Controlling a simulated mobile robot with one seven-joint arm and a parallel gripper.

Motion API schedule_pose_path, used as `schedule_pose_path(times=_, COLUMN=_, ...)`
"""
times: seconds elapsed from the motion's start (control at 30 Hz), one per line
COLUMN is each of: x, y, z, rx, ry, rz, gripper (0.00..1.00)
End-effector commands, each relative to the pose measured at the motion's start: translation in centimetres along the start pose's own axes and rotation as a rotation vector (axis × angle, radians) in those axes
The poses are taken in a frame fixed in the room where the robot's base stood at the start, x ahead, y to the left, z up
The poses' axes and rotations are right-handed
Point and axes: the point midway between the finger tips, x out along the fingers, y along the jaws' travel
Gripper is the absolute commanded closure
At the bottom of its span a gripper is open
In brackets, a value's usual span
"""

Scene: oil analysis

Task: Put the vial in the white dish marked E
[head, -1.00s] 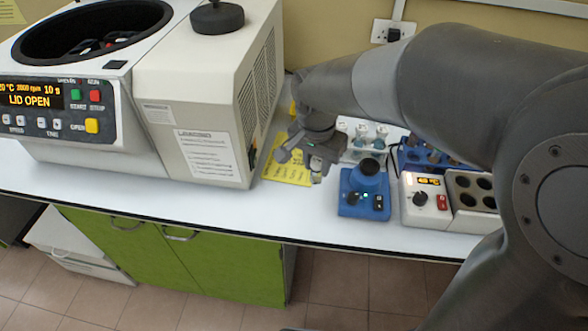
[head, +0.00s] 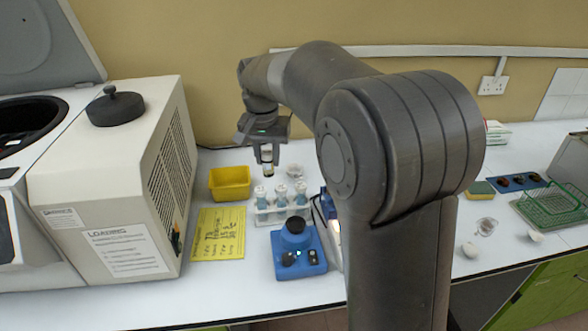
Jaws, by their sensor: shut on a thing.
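My gripper (head: 266,152) is in the head view, in front of the back wall and above the bench. It points down and is shut on a small vial (head: 268,170) with a dark band and a yellowish lower part. The vial hangs upright, in line with the left part of a rack of tubes. A small whitish dish (head: 295,171) shows behind the rack. Another small pale dish (head: 486,226) with dark contents lies at the right of the bench. I cannot read a letter E on either dish.
A tube rack (head: 283,207) stands behind a blue mixer (head: 299,255). A yellow bin (head: 230,183) and yellow sheet (head: 219,233) lie beside the centrifuge (head: 115,200). At right are a green wire basket (head: 552,204) and a blue tray (head: 517,182). My arm hides the middle bench.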

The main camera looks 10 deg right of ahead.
Motion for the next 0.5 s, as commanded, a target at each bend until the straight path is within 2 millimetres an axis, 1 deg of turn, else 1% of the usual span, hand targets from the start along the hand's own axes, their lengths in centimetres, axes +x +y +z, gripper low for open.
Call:
schedule_pose_path(times=0.03, x=0.4, y=0.7, z=-2.3, rx=-0.001, ry=-0.002, rz=0.0, gripper=0.94)
schedule_pose_path(times=0.1, x=0.7, y=1.7, z=-5.1, rx=-0.014, ry=-0.002, rz=-0.002, gripper=0.94)
schedule_pose_path(times=0.17, x=1.1, y=2.7, z=-7.5, rx=-0.025, ry=-0.002, rz=-0.003, gripper=0.94)
schedule_pose_path(times=0.2, x=1.3, y=3.4, z=-9.1, rx=-0.034, ry=-0.002, rz=-0.004, gripper=0.94)
schedule_pose_path(times=0.3, x=2.1, y=5.5, z=-12.8, rx=-0.055, ry=-0.002, rz=-0.009, gripper=0.94)
schedule_pose_path(times=0.4, x=2.9, y=7.8, z=-16.1, rx=-0.075, ry=0.0, rz=-0.012, gripper=0.94)
schedule_pose_path(times=0.5, x=3.6, y=9.9, z=-18.5, rx=-0.093, ry=0.002, rz=-0.016, gripper=0.94)
